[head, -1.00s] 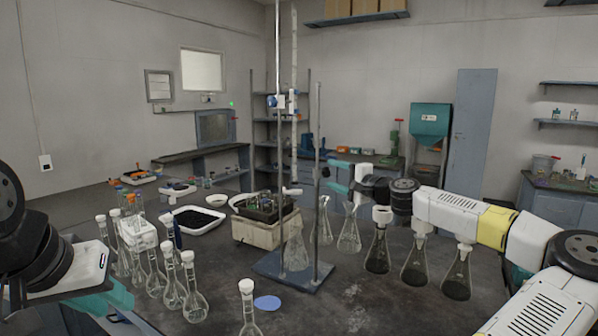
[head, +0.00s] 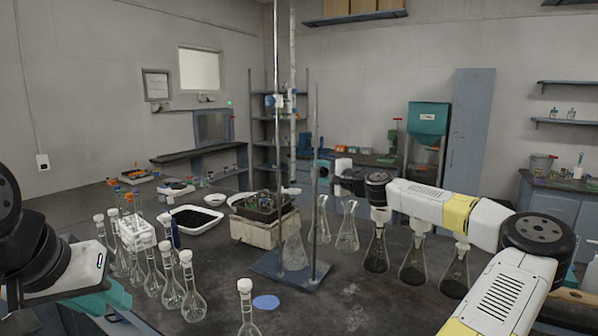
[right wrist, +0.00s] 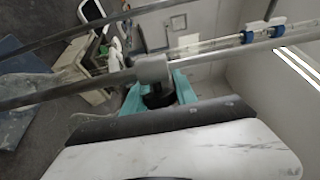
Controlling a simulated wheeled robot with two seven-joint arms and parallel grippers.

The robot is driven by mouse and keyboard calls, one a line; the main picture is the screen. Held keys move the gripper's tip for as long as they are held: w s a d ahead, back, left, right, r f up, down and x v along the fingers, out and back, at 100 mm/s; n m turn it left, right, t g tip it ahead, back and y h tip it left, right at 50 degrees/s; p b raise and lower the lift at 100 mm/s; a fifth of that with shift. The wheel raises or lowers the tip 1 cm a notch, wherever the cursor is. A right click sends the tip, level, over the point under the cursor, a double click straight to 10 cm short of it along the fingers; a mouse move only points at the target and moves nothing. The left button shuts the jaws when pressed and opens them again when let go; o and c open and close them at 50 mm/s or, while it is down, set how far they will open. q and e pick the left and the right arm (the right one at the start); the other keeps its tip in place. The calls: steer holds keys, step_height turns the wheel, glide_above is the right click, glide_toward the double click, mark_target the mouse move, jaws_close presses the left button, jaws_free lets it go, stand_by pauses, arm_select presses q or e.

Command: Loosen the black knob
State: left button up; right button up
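The black knob (right wrist: 158,97) shows in the right wrist view, beside a grey clamp (right wrist: 152,70) on a thin metal rod. The teal fingers of my right gripper (right wrist: 159,94) are on both sides of the knob; I cannot tell whether they press on it. In the head view my right gripper (head: 323,170) is at the near upright rod of the stand (head: 316,215), and the knob is too small and covered to make out there. My left gripper (head: 105,302) is at the lower left, far from the stand, its fingers partly cut off and hidden.
Several glass flasks stand right of the stand (head: 376,250), beneath my right arm. More stoppered flasks (head: 192,290) stand at the left front. A blue disc (head: 266,302) lies on the dark table. A boxy device (head: 262,225) stands behind the rods.

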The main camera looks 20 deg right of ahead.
jaws_close()
